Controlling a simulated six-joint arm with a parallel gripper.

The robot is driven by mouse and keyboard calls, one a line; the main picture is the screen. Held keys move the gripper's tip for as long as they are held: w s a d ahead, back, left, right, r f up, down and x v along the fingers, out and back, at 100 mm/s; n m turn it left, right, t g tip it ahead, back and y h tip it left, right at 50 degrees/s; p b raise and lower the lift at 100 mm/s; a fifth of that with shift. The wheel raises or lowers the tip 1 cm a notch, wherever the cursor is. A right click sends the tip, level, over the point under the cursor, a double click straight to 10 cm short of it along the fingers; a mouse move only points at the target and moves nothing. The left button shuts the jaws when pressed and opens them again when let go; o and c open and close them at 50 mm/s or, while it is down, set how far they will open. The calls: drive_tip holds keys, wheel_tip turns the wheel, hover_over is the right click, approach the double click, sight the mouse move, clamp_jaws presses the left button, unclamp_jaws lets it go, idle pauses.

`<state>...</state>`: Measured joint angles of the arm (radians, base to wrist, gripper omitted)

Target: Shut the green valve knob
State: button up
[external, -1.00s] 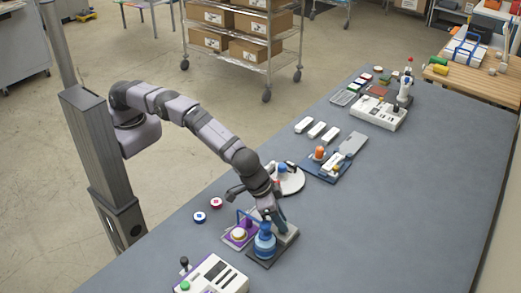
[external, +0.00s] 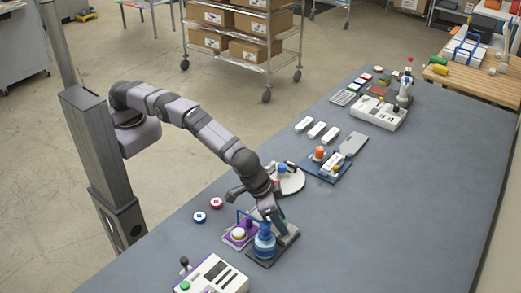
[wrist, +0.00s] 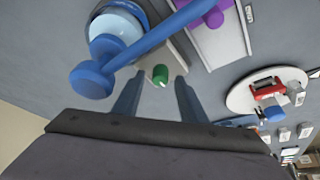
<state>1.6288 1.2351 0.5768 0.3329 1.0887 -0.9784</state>
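The green valve knob (wrist: 161,74) shows in the wrist view, on a pale grey block (wrist: 176,58) beside a blue round vessel (wrist: 112,30) with a blue bar and ball-shaped end (wrist: 92,80). My gripper (wrist: 157,90) is open, with its two fingers on either side of the knob in the picture. I cannot tell whether the fingers touch it. In the external view, my gripper (external: 273,218) is low over the table, just behind the blue vessel (external: 264,243). The green knob is hidden there by my gripper.
A purple-edged plate with a round knob (external: 239,234) lies left of the vessel. A white round base (external: 291,184) with a blue-topped part stands behind. A white panel with a green button (external: 214,276) is at the front. The right side of the table (external: 400,200) is clear.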

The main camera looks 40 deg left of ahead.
drive_tip(key=b+v, duration=0.2)
drive_tip(key=v, duration=0.5)
drive_tip(key=shift+r, duration=0.15)
drive_tip(key=shift+a, duration=0.1)
idle(0.3)
drive_tip(key=w+a+n+y, duration=0.1)
drive_tip(key=w+a, duration=0.5)
drive_tip(key=w, duration=0.3)
drive_tip(key=w+a+r+n, duration=0.1)
drive_tip(key=w+a, duration=0.5)
drive_tip(key=w, duration=0.3)
drive_tip(key=w+a+n+y, duration=0.1)
drive_tip(key=w+a, duration=0.4)
drive_tip(key=w, duration=0.4)
drive_tip(key=w+a, duration=0.5)
drive_tip(key=a, duration=0.6)
drive_tip(key=a+f+n+g+y, duration=0.1)
drive_tip(key=a+f+n+g, duration=0.15)
drive_tip(key=a, duration=1.95)
drive_tip(key=s+a+f+n, duration=0.3)
drive_tip(key=s+a, duration=0.8)
drive_tip(key=a, duration=0.3)
drive_tip(key=shift+s+g, duration=0.25)
drive_tip(key=shift+g, duration=0.1)
